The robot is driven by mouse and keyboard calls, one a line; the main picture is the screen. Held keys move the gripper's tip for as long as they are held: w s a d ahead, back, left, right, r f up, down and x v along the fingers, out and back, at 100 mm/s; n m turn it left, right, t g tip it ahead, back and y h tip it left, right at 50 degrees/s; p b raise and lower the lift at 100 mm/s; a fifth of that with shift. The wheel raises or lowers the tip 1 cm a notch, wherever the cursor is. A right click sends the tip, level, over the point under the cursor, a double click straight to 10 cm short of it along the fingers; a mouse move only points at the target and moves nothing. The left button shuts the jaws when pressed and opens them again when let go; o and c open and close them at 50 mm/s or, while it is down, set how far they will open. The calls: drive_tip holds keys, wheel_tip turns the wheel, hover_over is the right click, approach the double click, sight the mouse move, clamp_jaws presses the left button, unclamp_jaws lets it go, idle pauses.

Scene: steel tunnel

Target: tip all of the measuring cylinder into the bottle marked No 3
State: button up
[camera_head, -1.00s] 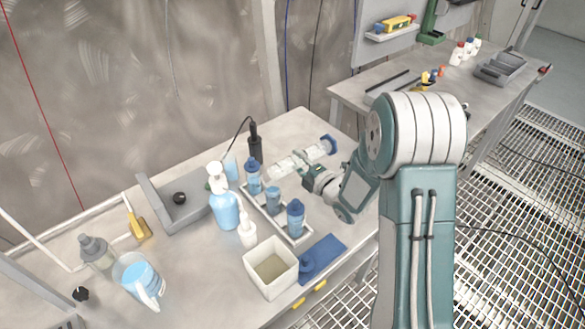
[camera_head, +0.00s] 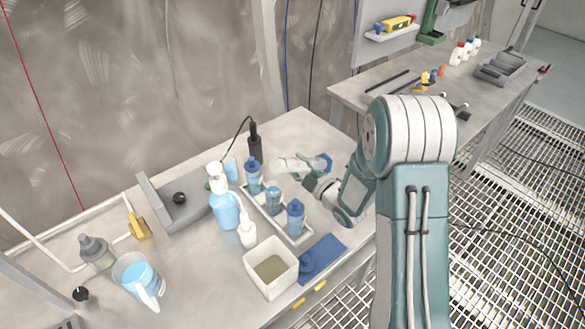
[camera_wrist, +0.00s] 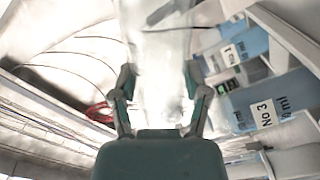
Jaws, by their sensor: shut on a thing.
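The measuring cylinder (camera_head: 292,165) is clear with a blue foot and lies close to level above the table. My gripper (camera_head: 316,182) is shut on it; in the wrist view, the fingers (camera_wrist: 160,88) stand either side of the clear cylinder (camera_wrist: 163,50). Its contents cannot be made out. The bottle marked No 3 (camera_wrist: 242,116) shows blue with a white label at the right of the wrist view, apart from the cylinder. In the head view its label is not readable, so I cannot tell which bottle in the tray it is.
A grey tray (camera_head: 297,240) holds several blue bottles; one marked No 1 (camera_wrist: 247,43) shows in the wrist view. Nearby are a wash bottle (camera_head: 225,208), a small white dropper bottle (camera_head: 247,232), a cream bin (camera_head: 271,285), a blue cloth (camera_head: 328,251) and a jug (camera_head: 138,279).

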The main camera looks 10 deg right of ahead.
drive_tip(key=m, duration=0.2)
drive_tip(key=s+a+m, duration=0.1)
drive_tip(key=m, duration=0.1)
drive_tip(key=r+m, duration=0.1)
drive_tip(key=m, duration=0.1)
drive_tip(key=shift+s+a+r, duration=0.1)
drive_tip(key=shift+s+a, duration=0.05)
drive_tip(key=shift+a, duration=0.25)
drive_tip(key=shift+s+a+r+m, duration=0.45)
drive_tip(key=shift+r+m, duration=0.55)
drive_tip(key=shift+r, duration=0.7)
drive_tip(key=shift+s+a+r+m, duration=0.25)
drive_tip(key=shift+a+r+m, duration=0.55)
drive_tip(key=shift+r, duration=0.95)
drive_tip(key=shift+s+a+r+m, duration=0.35)
drive_tip(key=shift+r+m, duration=0.85)
drive_tip(key=shift+r, duration=0.5)
